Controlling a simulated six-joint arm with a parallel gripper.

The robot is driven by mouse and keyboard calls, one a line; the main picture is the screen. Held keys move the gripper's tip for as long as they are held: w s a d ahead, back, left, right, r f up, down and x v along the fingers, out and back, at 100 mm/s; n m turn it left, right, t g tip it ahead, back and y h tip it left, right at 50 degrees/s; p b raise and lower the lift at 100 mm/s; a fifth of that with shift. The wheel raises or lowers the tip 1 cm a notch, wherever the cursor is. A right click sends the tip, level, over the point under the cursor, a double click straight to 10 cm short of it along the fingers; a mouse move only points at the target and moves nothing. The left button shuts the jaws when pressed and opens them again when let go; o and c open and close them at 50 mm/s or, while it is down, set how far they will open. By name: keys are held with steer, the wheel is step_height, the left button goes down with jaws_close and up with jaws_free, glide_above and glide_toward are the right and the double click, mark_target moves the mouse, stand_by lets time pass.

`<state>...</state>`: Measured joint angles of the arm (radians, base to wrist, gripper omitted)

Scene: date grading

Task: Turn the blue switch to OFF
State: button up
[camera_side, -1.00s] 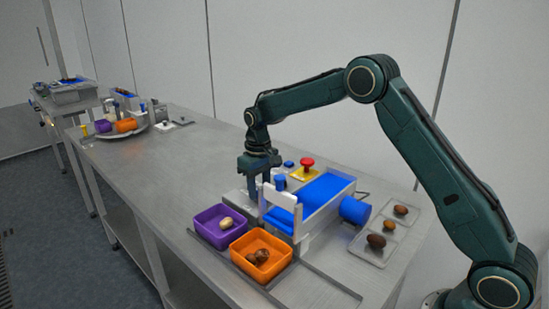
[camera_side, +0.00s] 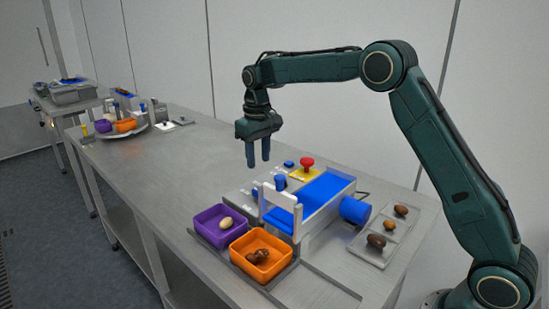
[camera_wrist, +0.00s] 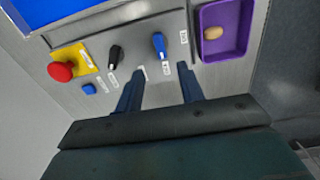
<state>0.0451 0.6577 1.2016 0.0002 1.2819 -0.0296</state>
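The blue switch (camera_wrist: 159,46) is a knob on the grey control panel (camera_wrist: 135,30). In the wrist view its long handle runs roughly up and down the picture, its lower end towards a small white label. The label print is too small to read surely. In the side view the switch (camera_side: 281,183) stands upright beside the conveyor. My gripper (camera_side: 257,164) hangs above the bench, left of and above the panel, fingers apart and empty. In the wrist view the gripper's fingertips (camera_wrist: 164,70) lie below the switch in the picture, not touching it.
Near the switch are a black knob (camera_wrist: 115,54), a blue button (camera_wrist: 88,88) and a red stop button (camera_wrist: 61,71). A purple bin (camera_side: 214,237), orange bin (camera_side: 239,263), blue conveyor belt (camera_side: 325,190) and white gate (camera_side: 268,202) stand close.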

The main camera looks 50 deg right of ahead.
step_height(320, 180, up, 4)
stand_by(0.4)
steer(key=s+a+r+t, duration=0.1)
steer(key=s+r, duration=0.4)
steer(key=s, duration=0.4)
steer(key=s+a+r+t, duration=0.1)
steer(key=s+r+t, duration=0.1)
steer(key=s+r, duration=0.5)
steer(key=s+f+t, duration=0.1)
steer(key=s+f, duration=0.3)
steer(key=s, duration=0.7)
steer(key=s+f+t, duration=0.1)
steer(key=s+f, duration=0.3)
steer(key=s, duration=0.6)
steer(key=shift+s+a+f+t, duration=0.25)
steer(key=shift+s+f+t, duration=0.05)
steer(key=shift+s+f, duration=0.05)
steer(key=shift+c, duration=0.2)
